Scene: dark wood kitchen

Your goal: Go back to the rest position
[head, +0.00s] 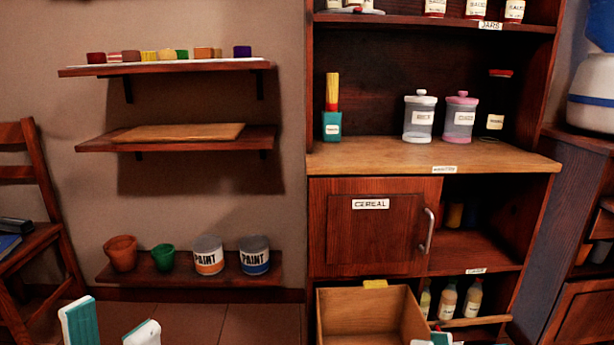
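My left gripper (110,325) shows at the bottom left of the head view. Its two white and teal fingers stand apart with nothing between them, in front of the lower wall shelf. My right gripper (432,340) is cut off by the bottom edge, in front of the open drawer's right side. Only the tips of it show, so its opening and anything in it are hidden.
A wooden drawer (369,316) stands pulled out below the closed cereal door (370,222). Bottles (447,302) stand in the compartment right of it. Paint cans (208,256) and pots (121,253) stand on the low shelf (187,279). A chair (41,175) is at left.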

